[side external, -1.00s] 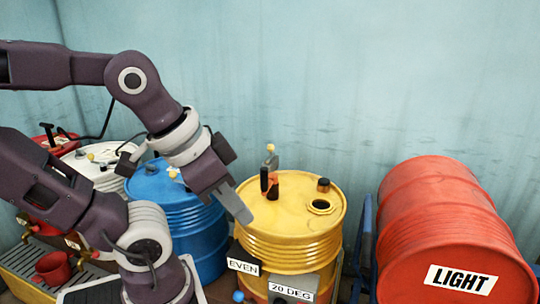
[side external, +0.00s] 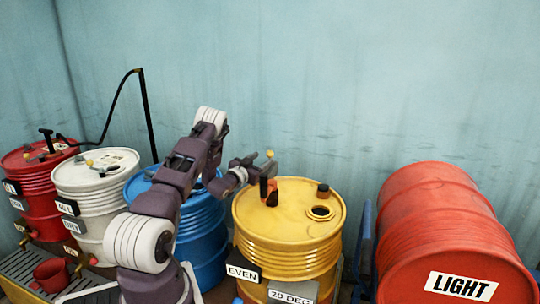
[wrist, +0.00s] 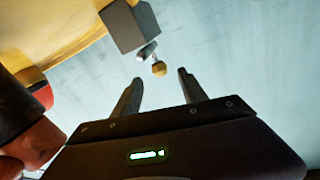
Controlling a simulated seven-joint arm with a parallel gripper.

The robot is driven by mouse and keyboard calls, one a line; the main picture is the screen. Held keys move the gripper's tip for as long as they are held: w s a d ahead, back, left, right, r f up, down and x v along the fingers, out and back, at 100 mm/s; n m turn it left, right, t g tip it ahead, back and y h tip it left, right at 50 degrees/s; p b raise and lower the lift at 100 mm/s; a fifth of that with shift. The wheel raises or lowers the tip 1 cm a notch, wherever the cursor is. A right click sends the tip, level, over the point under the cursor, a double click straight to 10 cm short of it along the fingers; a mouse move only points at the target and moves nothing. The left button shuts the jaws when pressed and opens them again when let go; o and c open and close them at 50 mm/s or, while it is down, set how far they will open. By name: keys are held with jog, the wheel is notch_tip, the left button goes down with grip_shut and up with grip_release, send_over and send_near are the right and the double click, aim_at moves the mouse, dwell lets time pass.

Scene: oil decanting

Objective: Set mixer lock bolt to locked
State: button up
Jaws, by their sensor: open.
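The mixer lock bolt appears to be a small grey block (wrist: 130,27) with a short metal pin and a round brass-yellow knob (wrist: 159,69). In the wrist view the knob lies just beyond and between the tips of my open gripper (wrist: 160,78), with nothing held. In the side view the knob (side external: 270,154) shows above the yellow drum (side external: 290,225), at its back left. My gripper (side external: 254,160) is beside it, coming from the left. Part of the bolt is hidden behind the gripper, and I cannot tell its lock state.
An orange-red fitting with a black handle (side external: 264,188) stands on the yellow drum close to my gripper. Blue (side external: 205,225), white (side external: 95,190) and red (side external: 40,190) drums stand left. A red drum marked LIGHT (side external: 440,230) lies at right. The wall is behind.

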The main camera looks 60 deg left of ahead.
aim_at(268, 155)
jog(key=x, duration=0.7)
grip_shut()
dwell(1.2)
